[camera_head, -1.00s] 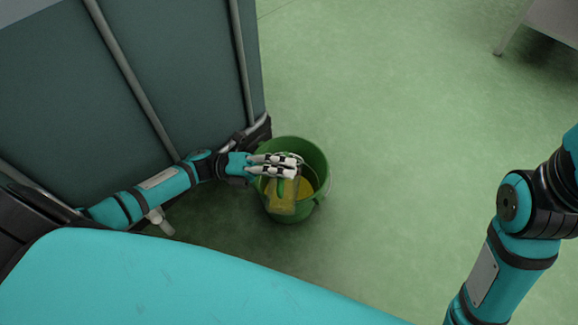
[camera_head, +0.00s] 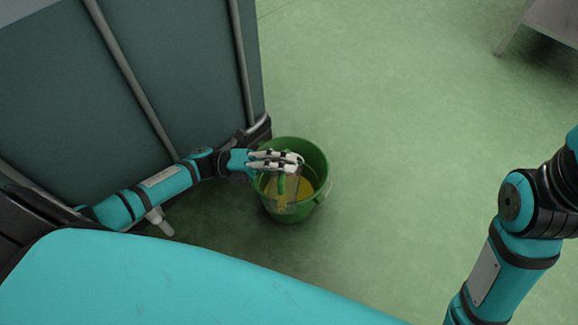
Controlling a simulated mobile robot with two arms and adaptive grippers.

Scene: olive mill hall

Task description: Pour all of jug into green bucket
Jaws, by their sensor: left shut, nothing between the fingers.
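The green bucket (camera_head: 322,165) stands on the floor beside the dark panelled tank, with yellow liquid inside. My left gripper (camera_head: 297,162) is over the bucket's mouth, and its pale fingers look shut. The clear jug (camera_head: 290,206) with a green handle shows just below the fingers, within the bucket's outline and overlapping its near rim. It looks tilted and mostly clear. How the jug is supported is hidden by the fingers. My right gripper is out of view; only part of its arm shows at the right.
A large dark tank (camera_head: 180,70) with metal bars fills the upper left, close to the left arm and bucket. A pale table or cabinet leg (camera_head: 507,42) stands at the upper right. The green floor between is clear.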

